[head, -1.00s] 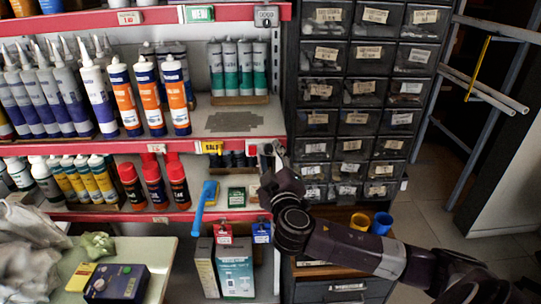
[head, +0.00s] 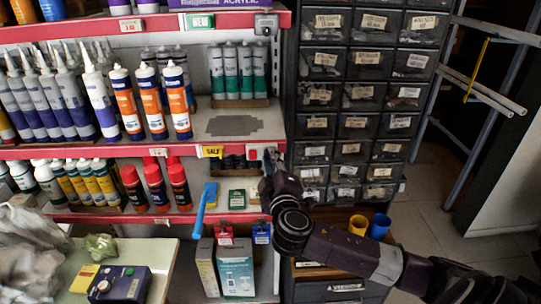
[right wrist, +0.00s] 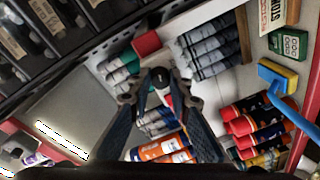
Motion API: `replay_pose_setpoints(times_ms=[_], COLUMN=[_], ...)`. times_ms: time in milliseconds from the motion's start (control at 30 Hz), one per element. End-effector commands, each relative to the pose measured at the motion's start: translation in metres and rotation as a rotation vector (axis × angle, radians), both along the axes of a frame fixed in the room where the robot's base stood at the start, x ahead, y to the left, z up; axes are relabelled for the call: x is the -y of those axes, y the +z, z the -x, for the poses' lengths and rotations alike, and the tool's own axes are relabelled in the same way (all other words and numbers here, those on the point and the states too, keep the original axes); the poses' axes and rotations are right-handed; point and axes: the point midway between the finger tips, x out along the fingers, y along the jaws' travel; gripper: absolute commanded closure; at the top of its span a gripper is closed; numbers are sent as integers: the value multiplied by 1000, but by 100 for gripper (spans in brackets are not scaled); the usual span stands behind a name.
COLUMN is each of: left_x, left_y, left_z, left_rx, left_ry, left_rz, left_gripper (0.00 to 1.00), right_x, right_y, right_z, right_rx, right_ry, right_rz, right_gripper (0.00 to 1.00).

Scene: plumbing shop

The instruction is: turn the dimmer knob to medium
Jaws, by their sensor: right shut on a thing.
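My right gripper (head: 268,158) reaches up to the red shelf edge beside the drawer cabinet. It is shut on a small knob there, largely hidden by the gripper in the head view. In the right wrist view, the gripper's (right wrist: 159,82) two fingers close in around a small dark, round piece. The knob's pointer and setting cannot be read. My left gripper is not in view.
A red shelf rack holds several orange cartridges (head: 150,103) and red cans (head: 156,187). A drawer cabinet (head: 365,95) stands right of my gripper. A green table (head: 147,258) holds a dark blue device (head: 119,285).

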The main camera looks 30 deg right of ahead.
Motion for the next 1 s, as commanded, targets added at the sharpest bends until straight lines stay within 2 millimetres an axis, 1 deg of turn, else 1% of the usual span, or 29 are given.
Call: replay_pose_setpoints(times_ms=[33,100,400,667,1000], left_x=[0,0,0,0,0], left_y=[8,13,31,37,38], left_z=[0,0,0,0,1], left_rx=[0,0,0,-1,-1], left_ry=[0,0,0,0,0], left_rz=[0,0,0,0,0], left_gripper=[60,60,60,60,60], right_x=[0,0,-1,-1,-1], right_y=[4,4,4,2,2], right_z=[0,0,0,0,0], right_rx=[-21,-48,-144,-185,-190], right_ry=[-1,0,1,0,1], right_rz=[29,75,233,301,312], right_gripper=[100,100,100,100,100])
